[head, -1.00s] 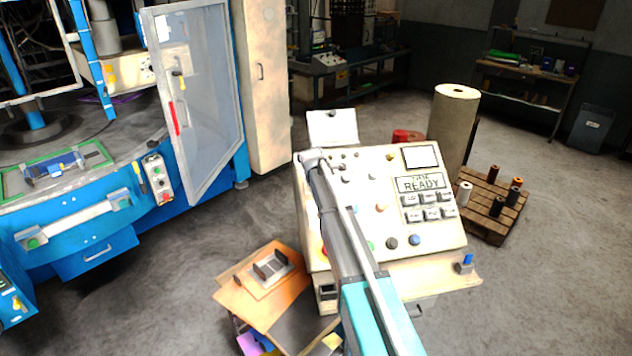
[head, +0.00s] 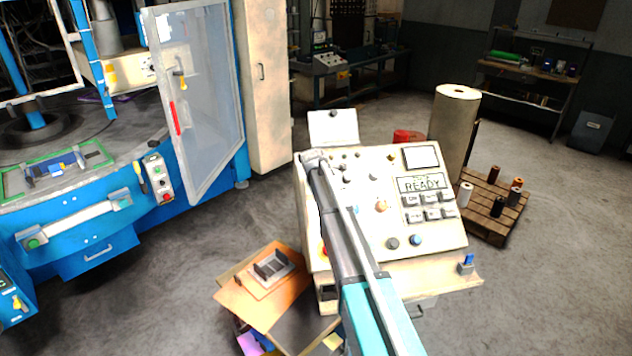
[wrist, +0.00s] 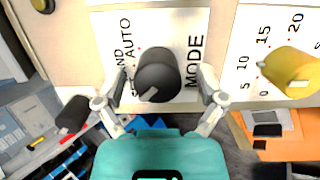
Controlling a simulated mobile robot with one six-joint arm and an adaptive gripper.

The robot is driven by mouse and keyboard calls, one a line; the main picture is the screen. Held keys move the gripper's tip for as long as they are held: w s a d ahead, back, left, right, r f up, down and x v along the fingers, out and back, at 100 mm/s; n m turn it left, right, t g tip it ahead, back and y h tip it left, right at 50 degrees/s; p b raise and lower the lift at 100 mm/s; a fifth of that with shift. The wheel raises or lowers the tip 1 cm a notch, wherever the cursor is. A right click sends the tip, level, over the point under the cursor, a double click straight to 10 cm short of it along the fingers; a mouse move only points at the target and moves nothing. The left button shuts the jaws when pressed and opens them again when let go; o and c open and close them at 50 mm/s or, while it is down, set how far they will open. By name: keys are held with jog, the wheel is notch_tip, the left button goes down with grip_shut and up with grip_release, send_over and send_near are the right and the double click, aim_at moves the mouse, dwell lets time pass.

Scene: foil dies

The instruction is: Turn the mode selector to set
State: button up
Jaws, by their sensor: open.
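AUTO and part of another word, ending ND, read sideways left of the knob. A third label below them is mostly hidden by my left finger. The pointer mark lies at the knob's lower left in the wrist view. My gripper (wrist: 161,84) is open, with one finger on each side of the knob and visible gaps between. In the head view my arm covers the left part of the console (head: 440,238), hiding the selector.
A yellow knob (wrist: 290,70) with a numbered scale sits right of the selector in the wrist view. The console also carries a READY display (head: 421,184), keys and buttons. An orange board (head: 240,303) with a small holder lies beside the console, below left.

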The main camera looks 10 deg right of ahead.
aim_at(311, 194)
jog(key=shift+a, duration=0.3)
jog(key=a, duration=0.1)
jog(key=s+a, duration=0.1)
jog(key=a+f+b, duration=0.1)
jog(key=shift+s+a, duration=0.15)
jog(key=shift+a, duration=0.1)
jog(key=shift+s+f+m+b, duration=0.15)
jog(key=shift+s+f+m, duration=0.1)
jog(key=shift+s, duration=0.35)
jog(key=shift+s+f+m+b, duration=0.15)
jog(key=shift+s+f, duration=0.1)
jog(key=shift+s, duration=0.35)
jog(key=s+d+f+m+g+y+b, duration=0.1)
jog(key=s+m, duration=0.4)
jog(key=s, duration=0.8)
jog(key=s+f+m+g+b, duration=0.3)
jog(key=s+f+m, duration=0.3)
jog(key=s, duration=0.8)
jog(key=s+d+f+m+g+y+b, duration=0.1)
jog(key=s+f+m+g+b, duration=0.2)
jog(key=s, duration=1.1)
jog(key=m, duration=0.2)
jog(key=shift+s+d+f+m+y, duration=0.25)
jog(key=shift+d+f+m+y, duration=0.05)
jog(key=shift+f+m, duration=0.1)
